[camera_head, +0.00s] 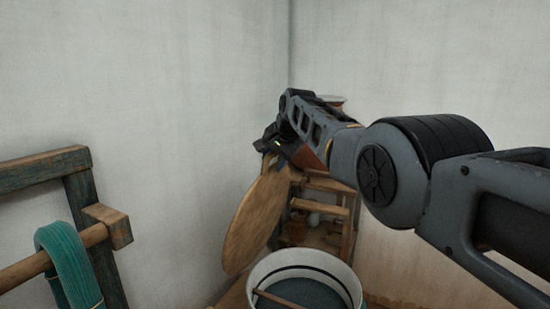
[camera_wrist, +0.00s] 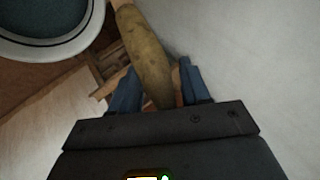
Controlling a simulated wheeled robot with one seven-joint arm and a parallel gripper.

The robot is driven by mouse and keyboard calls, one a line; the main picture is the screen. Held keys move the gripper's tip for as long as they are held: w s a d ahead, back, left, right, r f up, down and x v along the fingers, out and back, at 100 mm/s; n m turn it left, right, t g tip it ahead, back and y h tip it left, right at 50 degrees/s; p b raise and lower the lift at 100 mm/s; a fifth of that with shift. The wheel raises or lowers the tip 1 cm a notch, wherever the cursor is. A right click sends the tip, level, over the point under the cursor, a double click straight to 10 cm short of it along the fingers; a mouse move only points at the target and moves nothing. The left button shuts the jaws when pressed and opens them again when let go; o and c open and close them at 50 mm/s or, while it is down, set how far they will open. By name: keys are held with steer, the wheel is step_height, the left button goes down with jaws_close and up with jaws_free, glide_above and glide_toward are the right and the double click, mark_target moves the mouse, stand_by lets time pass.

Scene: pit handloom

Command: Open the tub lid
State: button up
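The round wooden tub lid (camera_head: 255,222) is tilted steeply on edge, to the left of and behind the white tub (camera_head: 352,275). The tub is open at the top and shows dark teal contents. My gripper (camera_head: 270,152) is at the lid's upper end. In the wrist view the lid (camera_wrist: 148,62) runs between the two blue fingers of my gripper (camera_wrist: 158,88), which appear closed on it. The tub's rim (camera_wrist: 88,45) shows at the upper left there. Whether the lid's lower end touches anything is hidden.
A wooden stool or rack (camera_head: 345,212) stands behind the tub in the corner. A wooden frame (camera_head: 85,205) with teal yarn (camera_head: 68,262) over its bar is at the left. White walls close in behind and to the right. A stick (camera_head: 275,299) lies across the tub's front.

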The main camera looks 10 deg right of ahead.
steer(key=shift+d+r, duration=0.1)
steer(key=shift+r, duration=0.3)
